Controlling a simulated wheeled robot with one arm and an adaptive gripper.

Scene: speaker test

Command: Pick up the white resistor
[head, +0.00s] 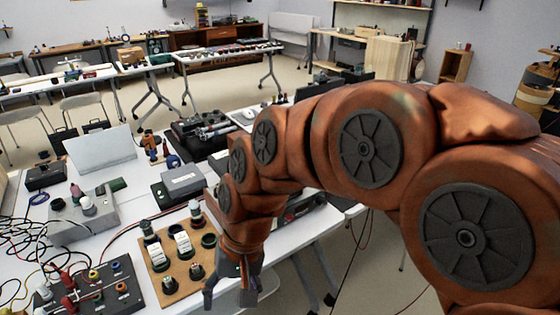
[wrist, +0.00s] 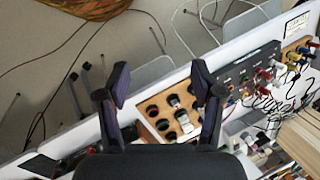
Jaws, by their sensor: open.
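A wooden board (head: 174,288) lies on the white table with several parts on it. Two of them are white, block-like parts, one on the left (head: 159,257) and one on the right (head: 184,244); I cannot tell which is the white resistor. In the wrist view the board (wrist: 146,103) shows between my fingers, with a white part (wrist: 174,100) and another white part (wrist: 184,124) on it. My gripper (head: 229,287) is open and empty, pointing down at the right edge of the board by the table's edge. It also shows in the wrist view (wrist: 160,78), fingers spread.
Dark round knobs and sockets (head: 209,240) crowd the white parts on the board. A black panel with colored terminals (head: 95,285) and tangled cables lies to the left. A grey box (head: 184,181) stands behind. The table's edge is close on the right, with floor beyond.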

